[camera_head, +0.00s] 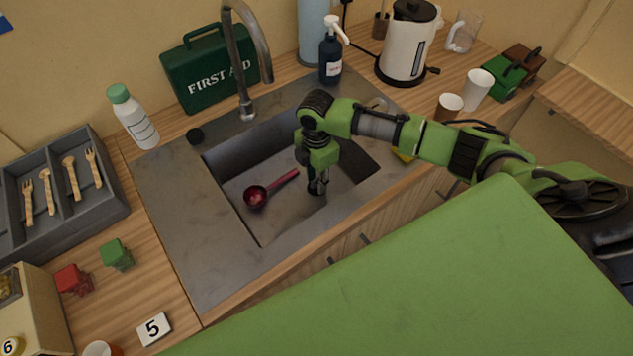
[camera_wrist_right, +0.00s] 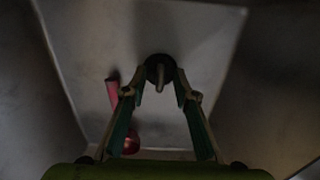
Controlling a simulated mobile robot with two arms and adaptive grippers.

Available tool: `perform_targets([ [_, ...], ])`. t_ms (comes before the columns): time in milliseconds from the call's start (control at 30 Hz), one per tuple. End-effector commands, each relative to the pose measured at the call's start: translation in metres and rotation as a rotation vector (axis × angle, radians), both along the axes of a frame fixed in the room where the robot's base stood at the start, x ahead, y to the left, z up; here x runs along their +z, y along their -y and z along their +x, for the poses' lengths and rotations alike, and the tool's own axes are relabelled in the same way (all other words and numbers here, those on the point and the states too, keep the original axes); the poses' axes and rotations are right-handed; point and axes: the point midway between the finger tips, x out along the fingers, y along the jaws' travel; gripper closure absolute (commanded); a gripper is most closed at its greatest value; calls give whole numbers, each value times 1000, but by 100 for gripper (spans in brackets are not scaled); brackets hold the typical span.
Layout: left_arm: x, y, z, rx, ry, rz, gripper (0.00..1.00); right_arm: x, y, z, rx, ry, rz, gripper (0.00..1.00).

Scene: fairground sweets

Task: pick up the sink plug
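In the right wrist view a dark round piece with a pale upright stem, which looks like the sink plug (camera_wrist_right: 160,70), lies on the sink floor just beyond my fingertips. My right gripper (camera_wrist_right: 160,92) is open, with one finger to each side of the stem and gaps between; I see no grip. In the head view my right gripper (camera_head: 318,187) reaches straight down into the sink (camera_head: 240,222), and it hides most of what lies below. My left gripper is not in view.
A dark red ladle (camera_head: 257,196) lies in the basin left of my right gripper; its handle points towards the gripper. The sink walls are close around. The tap (camera_head: 245,60) arches behind.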

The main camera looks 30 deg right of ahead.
Motion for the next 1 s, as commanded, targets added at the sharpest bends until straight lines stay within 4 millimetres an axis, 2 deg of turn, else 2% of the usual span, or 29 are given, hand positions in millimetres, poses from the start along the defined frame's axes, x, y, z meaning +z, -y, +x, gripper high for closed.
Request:
perform_targets([
  [267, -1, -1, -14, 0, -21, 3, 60, -4, 0, 0, 1, 1, -1, 73],
  [367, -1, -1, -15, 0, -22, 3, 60, -4, 0, 0, 1, 1, -1, 99],
  [400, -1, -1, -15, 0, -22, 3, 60, -4, 0, 0, 1, 1, -1, 100],
  [767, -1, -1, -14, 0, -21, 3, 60, -2, 0, 1, 0, 2, 0, 100],
  [867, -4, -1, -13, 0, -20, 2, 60, 8, 0, 1, 1, 4, 2, 100],
  [1000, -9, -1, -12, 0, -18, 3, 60, 34, 0, 2, 2, 6, 1, 100],
])
